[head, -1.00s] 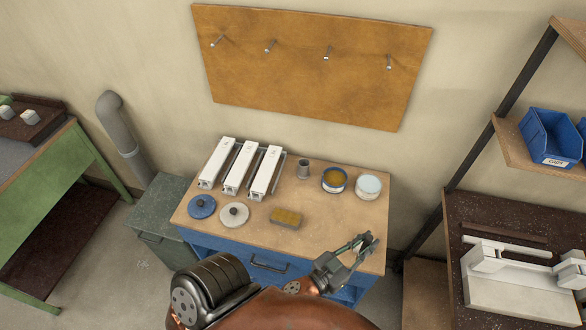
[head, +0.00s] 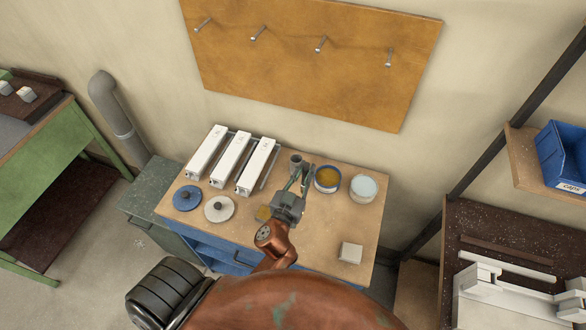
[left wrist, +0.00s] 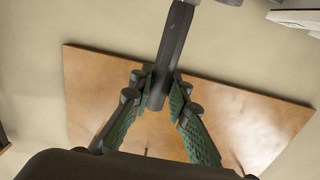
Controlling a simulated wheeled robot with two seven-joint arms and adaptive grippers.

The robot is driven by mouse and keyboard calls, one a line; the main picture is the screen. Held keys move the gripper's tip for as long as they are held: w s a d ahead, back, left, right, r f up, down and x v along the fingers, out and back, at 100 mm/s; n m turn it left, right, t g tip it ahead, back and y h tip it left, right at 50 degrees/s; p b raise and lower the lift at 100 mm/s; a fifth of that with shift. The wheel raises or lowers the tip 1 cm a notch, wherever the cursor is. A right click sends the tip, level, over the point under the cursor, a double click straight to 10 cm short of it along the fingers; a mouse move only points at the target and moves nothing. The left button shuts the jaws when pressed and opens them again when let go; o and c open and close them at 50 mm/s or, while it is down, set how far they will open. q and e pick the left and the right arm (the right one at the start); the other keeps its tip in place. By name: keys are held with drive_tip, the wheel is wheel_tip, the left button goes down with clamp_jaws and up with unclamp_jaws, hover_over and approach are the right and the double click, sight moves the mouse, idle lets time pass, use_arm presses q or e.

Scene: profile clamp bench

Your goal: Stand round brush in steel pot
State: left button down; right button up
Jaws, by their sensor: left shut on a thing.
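In the left wrist view, the fingers (left wrist: 160,92) are shut on a dark, straight bar, apparently the handle of the round brush (left wrist: 172,50). The bar runs up out of the picture, so its far end is hidden. My right gripper is not in view.
White blocks (head: 230,160) and two knobbed lids (head: 219,209) are left. A pale block (head: 350,252) sits front right.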

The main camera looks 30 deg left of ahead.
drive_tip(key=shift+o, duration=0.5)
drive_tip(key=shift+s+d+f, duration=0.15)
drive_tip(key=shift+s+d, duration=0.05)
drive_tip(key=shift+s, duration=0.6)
use_arm(q)
drive_tip(key=w+a+r+n+g+y, duration=0.1)
drive_tip(key=w+a+r+n+y, duration=0.25)
drive_tip(key=w+a+r, duration=0.45)
wheel_tip(320, 180, down, 12)
drive_tip(key=w+a+b, duration=0.1)
drive_tip(key=b, duration=0.2)
drive_tip(key=shift+w+a+y, duration=0.3)
drive_tip(key=shift+w+y, duration=0.05)
drive_tip(key=shift+w, duration=0.05)
drive_tip(key=c, duration=1.8)
unclamp_jaws()
drive_tip(key=shift+m, duration=0.25)
drive_tip(key=shift+c, duration=0.2)
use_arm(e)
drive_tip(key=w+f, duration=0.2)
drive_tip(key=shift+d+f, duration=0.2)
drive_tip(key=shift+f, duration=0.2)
